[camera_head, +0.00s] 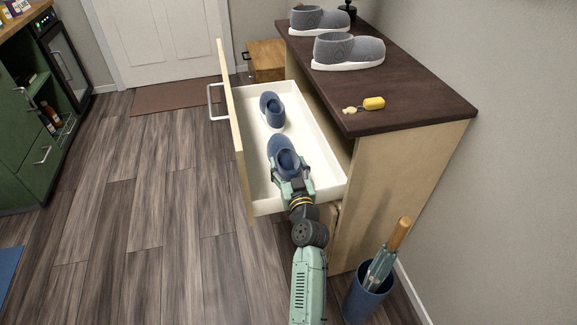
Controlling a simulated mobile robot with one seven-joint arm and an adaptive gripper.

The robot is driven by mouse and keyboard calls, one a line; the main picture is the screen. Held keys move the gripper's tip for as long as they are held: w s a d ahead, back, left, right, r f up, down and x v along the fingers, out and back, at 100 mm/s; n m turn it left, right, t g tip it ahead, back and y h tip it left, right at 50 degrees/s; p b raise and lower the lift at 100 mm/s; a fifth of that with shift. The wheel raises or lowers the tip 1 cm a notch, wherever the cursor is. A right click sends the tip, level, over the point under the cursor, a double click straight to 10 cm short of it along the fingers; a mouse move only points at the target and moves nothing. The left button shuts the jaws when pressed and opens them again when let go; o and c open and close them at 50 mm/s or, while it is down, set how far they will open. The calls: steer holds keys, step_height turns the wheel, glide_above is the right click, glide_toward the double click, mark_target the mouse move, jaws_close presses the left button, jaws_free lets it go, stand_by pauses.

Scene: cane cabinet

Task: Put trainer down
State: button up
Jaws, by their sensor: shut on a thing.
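A blue trainer (281,152) is held in my gripper (290,172), which is shut on it. This trainer is over the near part of an open white drawer (323,152). Whether its sole touches the drawer floor cannot be told. A second blue trainer (272,111) lies in the drawer farther back. Two grey trainers stand on the dark cabinet top, one nearer (348,50) and one farther back (320,18).
The dark cabinet top (420,105) carries a yellow key fob (373,103). A blue umbrella stand (367,298) with an umbrella is at the lower right beside the cabinet. The drawer front with its handle (213,103) is on the left.

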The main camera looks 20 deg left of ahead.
steer(key=shift+f, duration=0.25)
steer(key=o, duration=1.9)
steer(key=shift+f, duration=0.1)
